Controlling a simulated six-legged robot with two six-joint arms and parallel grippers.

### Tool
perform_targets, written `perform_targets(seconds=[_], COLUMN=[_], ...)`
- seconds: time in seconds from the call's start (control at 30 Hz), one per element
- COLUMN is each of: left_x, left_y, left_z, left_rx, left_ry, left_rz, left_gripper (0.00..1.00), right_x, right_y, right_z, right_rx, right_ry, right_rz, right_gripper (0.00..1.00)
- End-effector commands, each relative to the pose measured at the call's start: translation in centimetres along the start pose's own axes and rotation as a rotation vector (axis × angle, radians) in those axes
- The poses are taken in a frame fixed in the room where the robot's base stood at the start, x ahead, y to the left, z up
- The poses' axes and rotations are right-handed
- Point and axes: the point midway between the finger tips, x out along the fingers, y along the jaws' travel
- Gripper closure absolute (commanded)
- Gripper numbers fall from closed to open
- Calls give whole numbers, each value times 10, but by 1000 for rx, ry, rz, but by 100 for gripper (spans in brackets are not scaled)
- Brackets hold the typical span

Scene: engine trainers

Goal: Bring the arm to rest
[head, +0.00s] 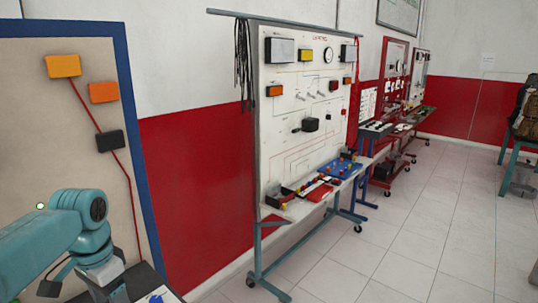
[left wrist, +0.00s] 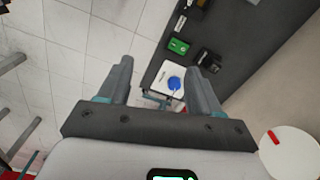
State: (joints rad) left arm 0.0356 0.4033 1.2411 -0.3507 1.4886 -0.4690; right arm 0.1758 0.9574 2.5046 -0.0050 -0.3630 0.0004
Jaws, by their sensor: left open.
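My left arm comes in from the left edge in the head view, bent at a teal joint over the lower left. The left gripper (left wrist: 161,80) shows clearly in the left wrist view. Its two grey fingers are wide apart and I see nothing held between them. Beyond the fingers lies a white square piece with a blue round part (left wrist: 174,82), at the edge of a dark surface (left wrist: 232,30). My right gripper is in neither view.
A blue-framed board (head: 125,60) stands close to my left arm. A white trainer panel (head: 300,130) on a wheeled teal frame stands ahead, with more trainers behind it. A green box (left wrist: 178,47) and black parts lie on the dark surface.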

Motion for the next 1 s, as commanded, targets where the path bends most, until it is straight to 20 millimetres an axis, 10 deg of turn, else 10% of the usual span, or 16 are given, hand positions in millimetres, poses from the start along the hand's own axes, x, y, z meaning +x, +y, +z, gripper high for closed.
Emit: perform_targets(seconds=[0.37, 0.63, 0.8, 1.0], left_x=[106, 222, 326, 380], left_y=[29, 89, 170, 242], left_z=[-39, -41, 1, 73], left_rx=[-21, -109, -296, -536], left_ry=[40, 79, 94, 89], left_rz=[73, 182, 297, 346], left_gripper=[36, 36, 36, 36], right_x=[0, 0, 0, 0], right_y=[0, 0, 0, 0], right_z=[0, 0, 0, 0], right_rx=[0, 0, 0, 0], right_ry=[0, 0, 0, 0], right_rz=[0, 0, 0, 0], right_gripper=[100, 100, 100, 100])
